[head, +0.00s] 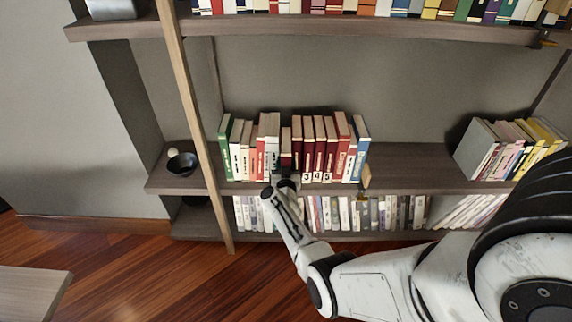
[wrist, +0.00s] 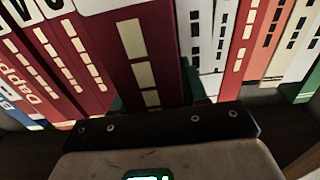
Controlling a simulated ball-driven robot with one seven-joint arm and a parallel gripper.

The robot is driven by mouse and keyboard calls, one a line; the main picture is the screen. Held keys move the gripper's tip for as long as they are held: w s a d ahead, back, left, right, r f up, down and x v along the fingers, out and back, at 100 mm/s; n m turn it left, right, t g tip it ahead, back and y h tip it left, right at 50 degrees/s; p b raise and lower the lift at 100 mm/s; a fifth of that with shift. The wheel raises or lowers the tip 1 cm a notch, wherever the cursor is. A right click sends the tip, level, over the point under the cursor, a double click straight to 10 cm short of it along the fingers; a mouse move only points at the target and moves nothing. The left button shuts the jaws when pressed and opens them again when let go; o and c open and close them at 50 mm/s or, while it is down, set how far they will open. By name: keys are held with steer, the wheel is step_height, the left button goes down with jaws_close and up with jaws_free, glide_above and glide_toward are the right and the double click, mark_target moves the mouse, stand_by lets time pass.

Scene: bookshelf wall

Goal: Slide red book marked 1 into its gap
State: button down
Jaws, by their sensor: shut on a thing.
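A dark red book (head: 286,146) stands in the row on the middle shelf, between white books on its left and red books marked 3, 4 and 5 on its right. My gripper (head: 285,181) is at the lower front of this book and shut on it. In the wrist view the same book (wrist: 146,55) fills the middle, its spine with cream blocks facing my gripper (wrist: 155,112). It looks closer to the camera than its neighbours, so its spine seems to stand out from the row. Its number cannot be read, and my gripper hides its lower spine in the head view.
The red books (head: 319,150) and white books (head: 246,150) stand close on both sides. A blue book (head: 361,148) ends the row at right, a green one (head: 224,133) at left. Bare shelf (head: 410,165) lies further right. A wooden post (head: 190,110) and a dark bowl (head: 182,164) are at left.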

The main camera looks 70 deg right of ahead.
steer(key=shift+w, duration=0.1)
stand_by(0.3)
steer(key=c, duration=0.5)
jaws_free()
steer(key=shift+a, duration=0.1)
steer(key=shift+w, duration=0.1)
steer(key=p+v, duration=0.5)
steer(key=v, duration=0.6)
steer(key=shift+s, duration=0.35)
steer(key=shift+d+f, duration=0.1)
steer(key=shift+d, duration=0.15)
